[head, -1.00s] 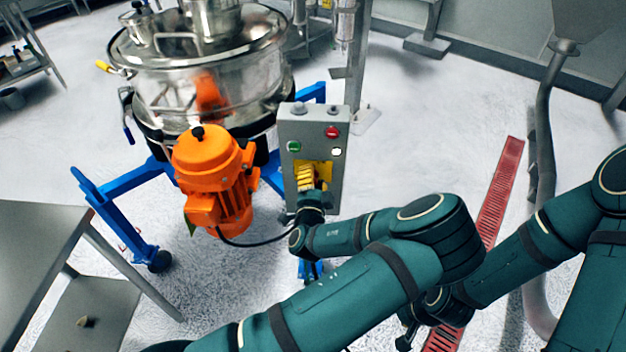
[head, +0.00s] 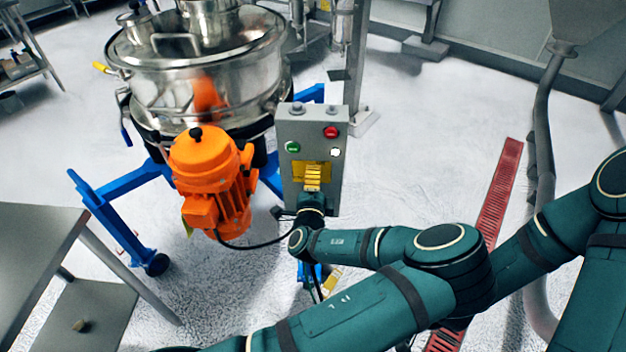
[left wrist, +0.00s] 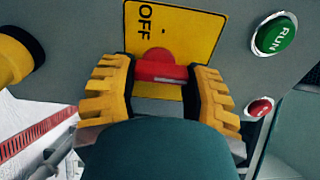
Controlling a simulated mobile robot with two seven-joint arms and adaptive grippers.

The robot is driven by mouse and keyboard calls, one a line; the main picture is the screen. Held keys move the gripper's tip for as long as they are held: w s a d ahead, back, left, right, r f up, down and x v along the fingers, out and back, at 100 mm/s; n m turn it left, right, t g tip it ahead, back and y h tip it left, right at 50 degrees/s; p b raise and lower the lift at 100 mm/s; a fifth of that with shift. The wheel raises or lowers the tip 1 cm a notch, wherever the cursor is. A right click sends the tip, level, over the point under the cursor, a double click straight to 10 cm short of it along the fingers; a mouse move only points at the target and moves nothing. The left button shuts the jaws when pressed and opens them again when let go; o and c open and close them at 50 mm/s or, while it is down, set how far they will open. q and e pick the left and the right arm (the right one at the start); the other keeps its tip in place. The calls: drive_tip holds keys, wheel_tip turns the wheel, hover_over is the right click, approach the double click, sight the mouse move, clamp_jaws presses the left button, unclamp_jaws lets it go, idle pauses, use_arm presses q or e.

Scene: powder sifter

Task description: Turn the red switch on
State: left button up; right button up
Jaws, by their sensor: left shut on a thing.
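The grey control box (head: 284,181) stands beside the orange motor, with a yellow plate (head: 298,168) on its front. In the left wrist view, the red switch (left wrist: 158,70) sits on the yellow plate (left wrist: 196,27), whose "OFF" lettering reads sideways. My left gripper (head: 312,176) is at the plate and covers the switch in the head view. In the left wrist view its yellow fingers (left wrist: 160,84) stand on both sides of the red switch, shut on it. Part of the switch is hidden between and behind them. My right gripper cannot be made out behind my left arm.
The box also carries a green RUN button (head: 293,147), a red button (head: 331,132) and a white one (head: 336,152). The orange motor (head: 205,172) and steel sifter (head: 165,92) are left. A steel table (head: 32,240) is at lower left.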

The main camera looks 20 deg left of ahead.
use_arm(q)
drive_tip(key=o, duration=1.2)
drive_tip(key=v, duration=0.7)
drive_tip(key=shift+s, duration=0.3)
